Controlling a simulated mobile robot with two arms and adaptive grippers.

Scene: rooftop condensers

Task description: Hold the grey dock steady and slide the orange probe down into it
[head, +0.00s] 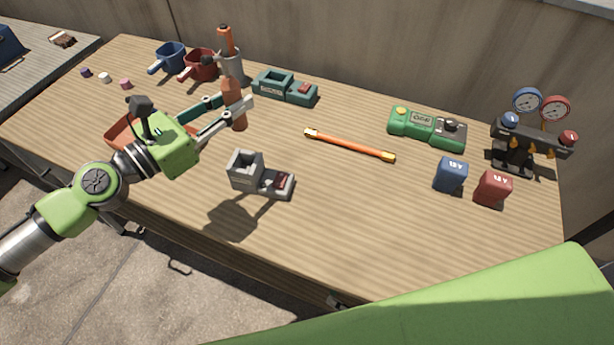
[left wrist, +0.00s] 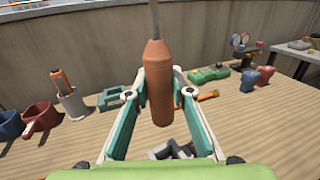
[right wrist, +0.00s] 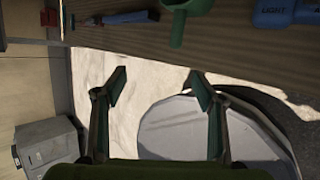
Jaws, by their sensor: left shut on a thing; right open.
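The orange probe (head: 236,112) is a tapered brown-orange body with a thin grey rod at its upper end. My left gripper (head: 234,104) is shut on it and holds it upright above the table; the left wrist view shows the probe (left wrist: 158,95) between both fingers. The grey dock (head: 246,170) stands on the table, with an open square socket at left and a lower part with a small red panel at right. It is nearer the front edge than the probe and apart from it. In the right wrist view, my right gripper (right wrist: 157,86) is open and empty, away from the dock.
A teal dock (head: 272,84), a grey cup (head: 233,68) holding an orange-handled item, and red (head: 200,65) and blue mugs stand behind. An orange rod (head: 350,145) lies right of the grey dock. A green device (head: 426,128) stands farther right. The front right of the table is clear.

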